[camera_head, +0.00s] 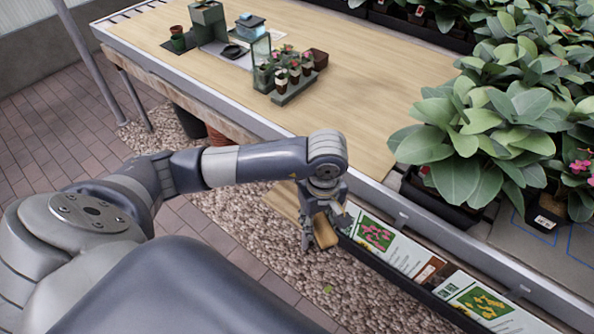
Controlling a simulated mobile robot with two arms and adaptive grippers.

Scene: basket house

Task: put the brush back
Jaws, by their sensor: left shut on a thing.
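My left gripper (318,228) is just off the table's front edge and points down. It is shut on a tan wooden piece (325,236), which seems to be the brush. The fingers and wrist hide much of it, so bristles cannot be made out. More tan wood (281,201) shows to the left of the fingers; I cannot tell whether it is the same piece. My right gripper is not in view.
The wooden table (370,90) is mostly bare in the middle. A rack of small pots (293,86) stands towards the back. Leafy plants (470,140) crowd the right. Seed packets (375,235) line the front edge. Pebbles (260,235) lie below.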

